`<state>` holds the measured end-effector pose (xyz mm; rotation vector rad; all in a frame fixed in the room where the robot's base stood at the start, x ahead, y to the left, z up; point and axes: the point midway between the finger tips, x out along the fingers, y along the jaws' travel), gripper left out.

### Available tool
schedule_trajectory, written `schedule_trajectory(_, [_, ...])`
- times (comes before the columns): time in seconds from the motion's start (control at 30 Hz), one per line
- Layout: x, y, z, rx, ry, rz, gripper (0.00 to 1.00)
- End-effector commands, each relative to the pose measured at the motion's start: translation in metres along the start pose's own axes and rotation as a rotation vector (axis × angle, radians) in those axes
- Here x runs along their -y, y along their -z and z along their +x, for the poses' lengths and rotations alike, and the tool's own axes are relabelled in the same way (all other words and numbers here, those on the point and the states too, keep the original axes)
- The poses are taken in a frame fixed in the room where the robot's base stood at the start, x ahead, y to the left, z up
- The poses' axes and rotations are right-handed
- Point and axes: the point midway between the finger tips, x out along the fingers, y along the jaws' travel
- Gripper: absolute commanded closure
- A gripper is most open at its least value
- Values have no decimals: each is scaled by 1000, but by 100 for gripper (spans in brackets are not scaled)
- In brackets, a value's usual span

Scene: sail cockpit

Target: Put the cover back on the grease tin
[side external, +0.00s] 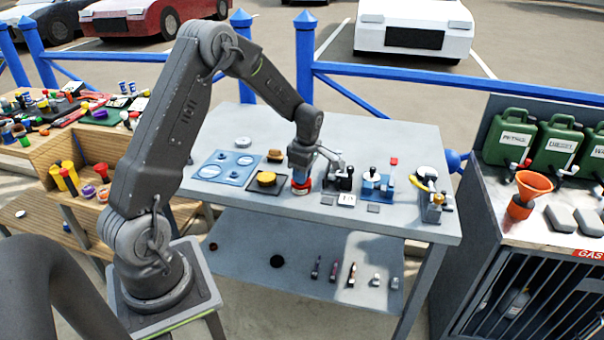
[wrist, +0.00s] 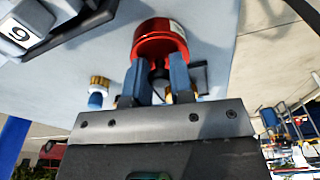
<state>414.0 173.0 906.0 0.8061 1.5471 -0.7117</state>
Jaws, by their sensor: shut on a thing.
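The red grease tin (side external: 301,189), with a pale label, stands on the grey bench directly under my gripper (side external: 301,172). In the wrist view the tin (wrist: 178,30) shows just beyond my fingertips (wrist: 160,90). Its round red top, which looks like the cover (wrist: 150,48), faces the camera. My fingers are close together around a small dark part, apparently the cover's knob, at the centre of that red face. The cover looks in line with the tin. My fingers hide the seam, so I cannot tell whether it touches all round.
A yellow-topped round item on a black mat (side external: 266,180) and a blue panel (side external: 228,168) lie left of the tin. A black device (side external: 341,178) and a blue lever fixture (side external: 377,183) stand close on the right. The back of the bench (side external: 350,135) is clear.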

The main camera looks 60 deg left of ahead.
Motion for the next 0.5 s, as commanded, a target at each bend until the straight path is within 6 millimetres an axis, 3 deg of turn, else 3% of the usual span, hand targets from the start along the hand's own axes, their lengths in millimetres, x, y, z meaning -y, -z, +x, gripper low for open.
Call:
schedule_trajectory(0.17, [0, 0, 0, 0, 0, 0, 100])
schedule_trajectory(0.2, [0, 0, 0, 0, 0, 0, 76])
schedule_trajectory(0.5, [0, 0, 0, 0, 0, 0, 49])
